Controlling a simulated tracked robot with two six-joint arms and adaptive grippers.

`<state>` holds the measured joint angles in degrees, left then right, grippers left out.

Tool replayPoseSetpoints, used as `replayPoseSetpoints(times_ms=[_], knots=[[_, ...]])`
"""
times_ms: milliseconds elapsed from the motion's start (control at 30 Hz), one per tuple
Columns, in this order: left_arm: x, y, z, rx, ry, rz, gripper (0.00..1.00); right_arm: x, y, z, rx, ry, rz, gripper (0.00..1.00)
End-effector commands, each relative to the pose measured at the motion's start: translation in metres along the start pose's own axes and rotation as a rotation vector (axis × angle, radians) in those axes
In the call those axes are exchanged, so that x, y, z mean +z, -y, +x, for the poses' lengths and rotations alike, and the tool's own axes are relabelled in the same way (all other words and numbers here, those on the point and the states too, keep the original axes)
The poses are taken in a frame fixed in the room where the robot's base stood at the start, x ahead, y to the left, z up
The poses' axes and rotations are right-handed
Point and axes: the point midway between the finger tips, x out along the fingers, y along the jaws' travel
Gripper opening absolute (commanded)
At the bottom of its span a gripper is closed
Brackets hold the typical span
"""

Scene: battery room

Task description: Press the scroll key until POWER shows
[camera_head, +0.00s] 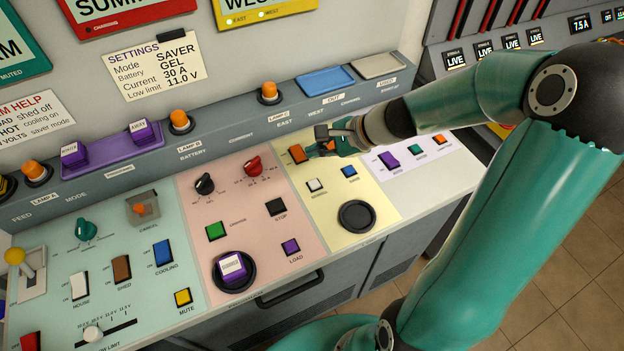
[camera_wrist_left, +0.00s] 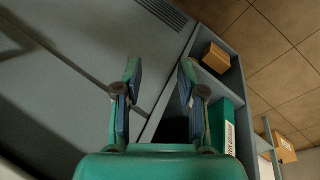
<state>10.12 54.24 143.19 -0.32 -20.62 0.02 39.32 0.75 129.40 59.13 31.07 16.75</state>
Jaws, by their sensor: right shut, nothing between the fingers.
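I cannot make out a label reading scroll. The yellow panel (camera_head: 331,208) carries an orange rocker switch (camera_head: 297,153), a white key (camera_head: 315,185), a blue key (camera_head: 350,171) and an empty black ring (camera_head: 356,216). My right gripper (camera_head: 325,142) is shut and empty over the back of this panel, just right of the orange switch; contact is unclear. The yellow-framed display (camera_head: 262,14) is cut off at the top; no POWER shows in its visible part. My left gripper (camera_wrist_left: 162,90) is open and empty, seen only in the left wrist view.
The pink panel (camera_head: 235,180) has knobs, keys and a purple block (camera_head: 232,267) in a black ring. A settings card (camera_head: 155,66) hangs behind. Blue (camera_head: 325,81) and grey trays sit on the back ledge. A shelf (camera_wrist_left: 232,75) with a box appears in the wrist view.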

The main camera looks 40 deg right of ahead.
Motion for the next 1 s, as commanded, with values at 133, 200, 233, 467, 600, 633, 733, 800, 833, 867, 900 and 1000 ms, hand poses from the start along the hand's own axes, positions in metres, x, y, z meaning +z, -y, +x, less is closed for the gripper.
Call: replayPoseSetpoints(times_ms=[133,200,233,467,600,633,733,800,833,867,900,1000], knots=[[0.0,0.001,0.002,0.0,0.0,0.0,0.4,-0.002,-0.001,0.001,0.0,-0.001,0.002,0.0],[0.0,0.002,0.005,0.0,0.0,0.0,0.4,-0.004,-0.003,0.003,0.0,-0.001,0.002,0.0],[0.0,0.002,0.006,0.0,0.0,0.0,0.4,-0.005,-0.004,0.005,0.0,-0.001,0.002,0.0],[0.0,0.009,0.025,0.0,-0.001,0.0,0.4,-0.017,-0.016,0.021,-0.001,-0.002,0.004,0.0],[-0.001,0.015,0.041,0.0,-0.001,0.0,0.4,-0.027,-0.026,0.035,0.0,-0.002,0.003,0.0],[-0.001,0.016,0.044,0.0,-0.001,0.0,0.4,-0.03,-0.029,0.038,0.0,-0.002,0.003,0.0],[-0.001,0.02,0.055,0.0,-0.001,0.0,0.4,-0.036,-0.035,0.047,-0.001,-0.002,0.004,0.0],[-0.001,0.023,0.063,0.0,-0.001,0.0,0.4,-0.041,-0.039,0.053,-0.002,-0.002,0.003,0.0],[-0.001,0.024,0.066,0.0,-0.001,0.0,0.4,-0.042,-0.041,0.055,-0.002,-0.002,0.003,0.0],[-0.001,0.025,0.068,0.0,-0.001,0.0,0.4,-0.043,-0.042,0.056,-0.002,-0.002,0.003,0.0],[-0.001,0.025,0.071,0.0,-0.001,0.0,0.4,-0.044,-0.043,0.058,-0.002,-0.002,0.003,0.0],[-0.001,0.027,0.074,0.0,-0.001,0.0,0.4,-0.046,-0.045,0.06,-0.002,-0.002,0.003,0.0]])
